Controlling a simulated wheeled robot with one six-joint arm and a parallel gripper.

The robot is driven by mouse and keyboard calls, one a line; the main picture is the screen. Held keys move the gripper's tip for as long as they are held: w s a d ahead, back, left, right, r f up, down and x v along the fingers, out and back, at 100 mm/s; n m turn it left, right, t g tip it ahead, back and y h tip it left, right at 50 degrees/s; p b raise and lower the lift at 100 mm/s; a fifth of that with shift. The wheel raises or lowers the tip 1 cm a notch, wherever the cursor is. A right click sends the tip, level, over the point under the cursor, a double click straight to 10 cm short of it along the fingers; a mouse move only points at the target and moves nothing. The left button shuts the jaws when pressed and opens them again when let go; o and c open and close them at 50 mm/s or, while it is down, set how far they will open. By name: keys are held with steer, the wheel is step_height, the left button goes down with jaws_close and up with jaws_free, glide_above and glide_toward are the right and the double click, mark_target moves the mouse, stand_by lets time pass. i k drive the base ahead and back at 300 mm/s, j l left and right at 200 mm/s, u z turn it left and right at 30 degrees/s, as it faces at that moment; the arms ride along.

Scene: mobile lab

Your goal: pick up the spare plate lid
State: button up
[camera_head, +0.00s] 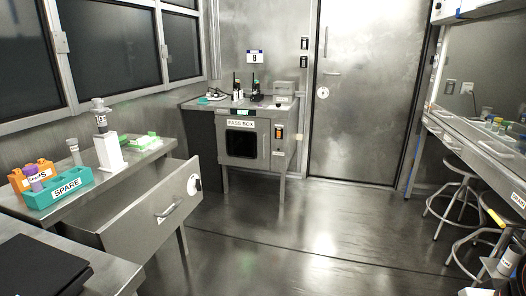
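I cannot make out a plate lid for certain. A teal rack labelled SPARE (66,187) stands near the front edge of the left bench. Green and white flat items (145,142) lie farther back on that bench; they are too small to tell whether one is a lid. I cannot identify my gripper in this view.
An orange rack (35,172) stands behind the teal rack. The left bench's drawer (160,212) juts into the room. A pass box (242,140) stands at the back, beside a closed door (365,90). Stools (460,200) stand right. The middle floor is clear.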

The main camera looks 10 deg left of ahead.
mark_target(123, 140)
steer(key=i+u, duration=0.2)
steer(key=i, duration=0.35)
steer(key=i+u, duration=0.2)
steer(key=i, duration=0.35)
steer(key=i+l+u, duration=0.2)
steer(key=i, duration=0.35)
